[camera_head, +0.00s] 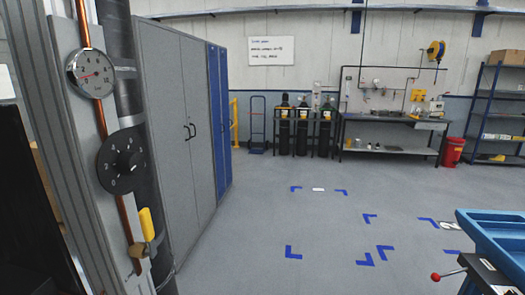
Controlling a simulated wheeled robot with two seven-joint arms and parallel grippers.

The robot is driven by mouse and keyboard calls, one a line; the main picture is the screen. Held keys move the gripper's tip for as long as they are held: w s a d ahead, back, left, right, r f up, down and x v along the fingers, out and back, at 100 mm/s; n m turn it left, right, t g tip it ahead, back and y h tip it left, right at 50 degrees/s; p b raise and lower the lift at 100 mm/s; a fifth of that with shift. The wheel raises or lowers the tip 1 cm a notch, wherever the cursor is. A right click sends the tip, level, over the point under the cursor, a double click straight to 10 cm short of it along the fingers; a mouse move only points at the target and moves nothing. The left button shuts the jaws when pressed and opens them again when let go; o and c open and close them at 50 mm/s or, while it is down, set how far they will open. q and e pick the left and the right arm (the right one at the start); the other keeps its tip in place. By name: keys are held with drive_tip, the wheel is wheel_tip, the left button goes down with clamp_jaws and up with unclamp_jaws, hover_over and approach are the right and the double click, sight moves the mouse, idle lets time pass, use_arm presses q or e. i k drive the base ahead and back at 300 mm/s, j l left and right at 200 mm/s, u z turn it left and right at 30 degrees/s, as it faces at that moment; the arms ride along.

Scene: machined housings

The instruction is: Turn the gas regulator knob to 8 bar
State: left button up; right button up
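The gas regulator knob (126,161) is a round black dial with pale marks around its face, on a grey upright panel at the left. Its setting is too small to read surely. Above it a round white pressure gauge (90,74) has a red needle pointing left, on the low side of its scale. A copper pipe (125,215) runs past both, and a yellow valve handle (147,224) sits below the knob. Neither of my grippers shows in the head view, and nothing touches the knob.
Grey cabinets (168,125) stand right behind the panel. Gas cylinders (302,130) and a workbench (393,120) are along the back wall. A blue cart (490,222) with a red-balled lever (435,277) is at lower right. The middle floor (290,215) is clear, with blue corner marks.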

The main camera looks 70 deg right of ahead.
sight(129, 162)
drive_tip(key=z, duration=1.4)
